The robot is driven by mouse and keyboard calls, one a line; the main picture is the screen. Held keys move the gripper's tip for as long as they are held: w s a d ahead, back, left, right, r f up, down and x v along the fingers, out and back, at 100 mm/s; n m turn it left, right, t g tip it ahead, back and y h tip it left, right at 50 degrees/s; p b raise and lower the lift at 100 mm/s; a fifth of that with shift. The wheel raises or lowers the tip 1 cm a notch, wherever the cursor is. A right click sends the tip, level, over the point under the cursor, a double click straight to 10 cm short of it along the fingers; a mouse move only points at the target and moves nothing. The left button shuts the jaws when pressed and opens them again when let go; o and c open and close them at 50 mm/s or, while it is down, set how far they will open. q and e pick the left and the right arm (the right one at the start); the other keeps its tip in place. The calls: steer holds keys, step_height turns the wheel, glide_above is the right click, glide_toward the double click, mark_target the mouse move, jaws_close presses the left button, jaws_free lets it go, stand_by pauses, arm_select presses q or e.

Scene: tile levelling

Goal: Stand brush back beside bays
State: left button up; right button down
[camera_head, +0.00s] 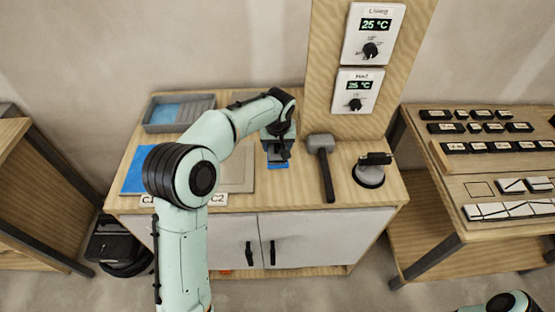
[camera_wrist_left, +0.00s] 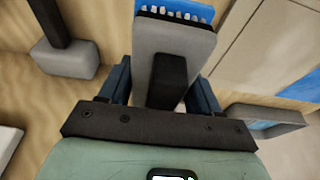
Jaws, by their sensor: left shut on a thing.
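My left gripper (camera_head: 279,150) is shut on the brush, a grey block with a black grip (camera_wrist_left: 167,80). The brush's grey body (camera_wrist_left: 178,45) and a row of pale bristles show in the left wrist view, with a blue patch just beyond them. In the head view the brush is largely hidden by my gripper, over the bench right of the C2 bay; I cannot tell whether it touches the bench. The bays carry labels C1 (camera_head: 147,200) and C2 (camera_head: 217,199). A beige panel (camera_head: 238,178) lies in C2, and blue shows at C1 (camera_head: 134,180). My right gripper is out of view.
A mallet (camera_head: 321,145) lies right of the brush, and a round suction-cup tool (camera_head: 369,175) stands further right. A grey tray (camera_head: 178,112) sits at the back left. Two thermostats (camera_head: 373,36) hang on the wall panel. A sloped tile rack (camera_head: 488,150) stands at the right.

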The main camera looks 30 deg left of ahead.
mark_target(277, 145)
arm_select(q)
step_height(277, 145, down, 7)
steer(key=shift+r, duration=0.2)
stand_by(0.3)
steer(key=shift+f+b, duration=0.15)
steer(key=shift+b, duration=0.15)
steer(key=o, duration=1.2)
steer(key=shift+r, duration=0.35)
steer(key=v, duration=1.1)
steer(key=shift+s+d+r, duration=0.1)
steer(key=shift+r, duration=0.25)
